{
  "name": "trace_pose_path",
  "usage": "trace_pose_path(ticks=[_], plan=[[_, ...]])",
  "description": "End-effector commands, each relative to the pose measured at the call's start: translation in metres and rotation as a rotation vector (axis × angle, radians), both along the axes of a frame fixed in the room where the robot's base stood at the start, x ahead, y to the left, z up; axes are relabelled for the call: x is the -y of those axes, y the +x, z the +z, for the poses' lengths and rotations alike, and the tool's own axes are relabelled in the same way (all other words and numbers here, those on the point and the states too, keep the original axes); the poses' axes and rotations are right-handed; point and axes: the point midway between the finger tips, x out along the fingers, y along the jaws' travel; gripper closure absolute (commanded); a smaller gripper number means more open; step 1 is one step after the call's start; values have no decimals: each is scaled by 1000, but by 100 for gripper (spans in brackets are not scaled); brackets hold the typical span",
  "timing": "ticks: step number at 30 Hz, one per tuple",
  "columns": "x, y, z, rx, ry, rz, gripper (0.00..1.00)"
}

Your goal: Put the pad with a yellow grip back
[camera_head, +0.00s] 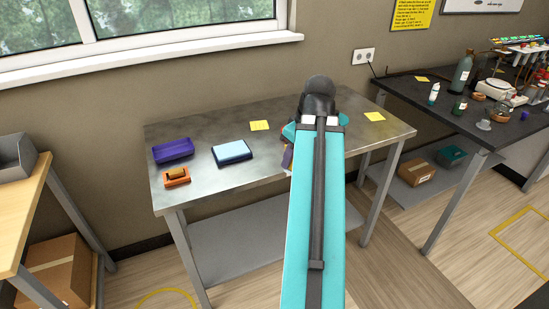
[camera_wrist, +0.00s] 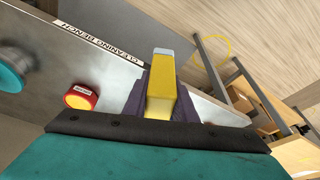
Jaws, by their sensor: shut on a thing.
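My gripper (camera_wrist: 160,98) shows in the wrist view with its two dark purple fingers closed on either side of a yellow block, the yellow grip (camera_wrist: 162,88). A pale grey-white end shows at the far tip of the yellow grip. No separate pad face can be made out, so I cannot tell how the pad is turned. The held thing is over or near the steel bench (camera_wrist: 110,78), which is marked "CLEANING BENCH". In the head view my arm hides most of the gripper and the held thing.
On the bench (camera_head: 215,118) in the head view are a purple tray (camera_head: 173,150), a light blue pad-like block (camera_head: 232,151) and an orange holder (camera_head: 177,177) at the left. A red-and-yellow button (camera_wrist: 82,96) shows in the wrist view. A cluttered dark bench (camera_head: 455,118) stands right.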

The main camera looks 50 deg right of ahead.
Motion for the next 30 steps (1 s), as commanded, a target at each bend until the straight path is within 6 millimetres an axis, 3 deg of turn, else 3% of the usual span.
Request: trace_pose_path(ticks=[30], plan=[[9, 19, 3, 0, 2, 1, 98]])
